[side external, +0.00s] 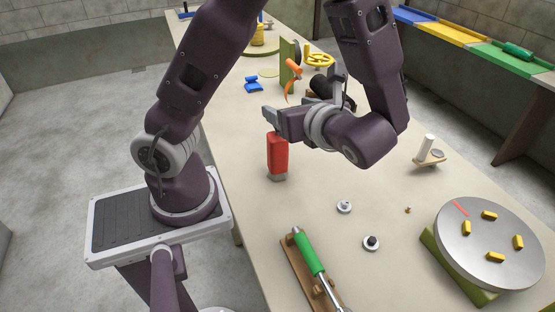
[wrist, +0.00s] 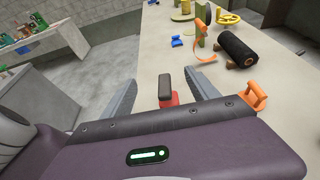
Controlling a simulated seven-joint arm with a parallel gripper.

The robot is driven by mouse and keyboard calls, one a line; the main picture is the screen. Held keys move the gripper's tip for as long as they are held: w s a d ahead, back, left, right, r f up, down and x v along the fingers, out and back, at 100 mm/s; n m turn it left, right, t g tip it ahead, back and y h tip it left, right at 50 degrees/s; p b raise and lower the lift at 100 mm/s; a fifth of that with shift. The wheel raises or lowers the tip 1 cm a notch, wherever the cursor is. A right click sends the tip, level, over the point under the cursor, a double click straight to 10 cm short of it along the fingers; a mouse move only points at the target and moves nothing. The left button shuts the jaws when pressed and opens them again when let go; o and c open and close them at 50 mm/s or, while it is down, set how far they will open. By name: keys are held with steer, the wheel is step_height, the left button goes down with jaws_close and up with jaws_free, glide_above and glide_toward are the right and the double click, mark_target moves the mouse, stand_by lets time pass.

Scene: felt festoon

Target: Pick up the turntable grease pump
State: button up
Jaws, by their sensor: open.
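A green-handled tool with a silver metal end (side external: 310,257), which looks like the grease pump, lies on a brown wooden cradle (side external: 294,262) at the front of the table. It is not seen in the wrist view. My gripper (side external: 269,117) is open and empty, well behind that tool and above the table. In the wrist view its two grey fingers (wrist: 165,84) are spread apart. A red block-shaped thing with a grey base (side external: 278,154) stands upright just below the fingers. In the wrist view its dark top (wrist: 164,86) shows between them; I cannot tell whether they touch.
A round grey turntable (side external: 473,240) with several yellow blocks stands at the front right. Two small round fittings (side external: 344,207) (side external: 371,243) and a white-handled tool (side external: 429,151) lie between. A black roll (wrist: 237,47) and orange clamp (wrist: 257,95) sit right in the wrist view.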

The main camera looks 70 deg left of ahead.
mark_target(281, 146)
step_height(281, 146, down, 11)
steer(key=shift+a+r, duration=0.1)
steer(key=shift+a, duration=0.05)
steer(key=x, duration=0.7)
steer(key=shift+f, duration=0.2)
jaws_close()
